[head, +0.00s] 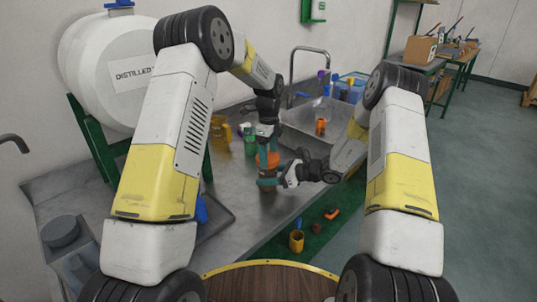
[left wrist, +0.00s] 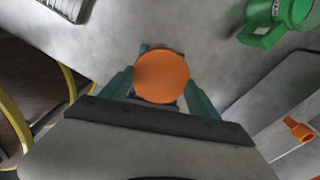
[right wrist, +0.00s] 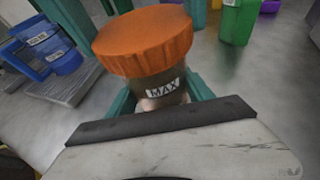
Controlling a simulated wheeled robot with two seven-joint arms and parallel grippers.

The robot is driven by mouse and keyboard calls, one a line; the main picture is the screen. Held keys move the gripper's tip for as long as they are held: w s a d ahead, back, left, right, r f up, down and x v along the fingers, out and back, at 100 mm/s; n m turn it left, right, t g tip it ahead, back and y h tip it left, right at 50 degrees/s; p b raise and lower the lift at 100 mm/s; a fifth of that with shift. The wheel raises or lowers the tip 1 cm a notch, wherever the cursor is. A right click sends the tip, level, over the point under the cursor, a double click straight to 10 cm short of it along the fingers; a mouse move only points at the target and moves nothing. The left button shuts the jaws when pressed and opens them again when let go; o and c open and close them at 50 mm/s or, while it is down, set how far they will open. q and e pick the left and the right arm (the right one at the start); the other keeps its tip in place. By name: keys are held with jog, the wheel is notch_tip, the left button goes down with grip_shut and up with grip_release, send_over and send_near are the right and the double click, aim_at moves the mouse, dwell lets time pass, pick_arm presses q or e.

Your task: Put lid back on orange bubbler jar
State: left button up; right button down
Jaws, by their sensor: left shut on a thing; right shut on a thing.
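The orange lid (head: 267,160) sits over the top of the jar (right wrist: 160,88), whose grey body carries a MAX label in the right wrist view. Lid and jar look in line, with no gap showing in the right wrist view (right wrist: 145,40). My left gripper (head: 267,154) comes down from above, its teal fingers on both sides of the lid; the left wrist view shows the round lid top (left wrist: 162,77) between them. My right gripper (head: 269,183) is shut around the jar's body from the side. Whether the lid's thread is engaged is hidden.
A green container (left wrist: 290,18) and yellow containers (head: 220,132) stand behind on the steel bench (head: 240,215). A sink (head: 310,125) lies to the right with an orange piece (head: 320,127) in it. A blue container (right wrist: 45,45) stands left in the right wrist view.

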pick_arm(q)
jog(key=shift+f, duration=0.55)
jog(key=m, duration=0.7)
jog(key=shift+a+m, duration=0.15)
jog(key=shift+m, duration=0.25)
jog(key=m, duration=0.5)
jog(key=shift+s, duration=0.1)
jog(key=m, duration=0.6)
jog(key=shift+a+m, duration=0.1)
jog(key=shift+m, duration=0.3)
jog(key=o, duration=1.4)
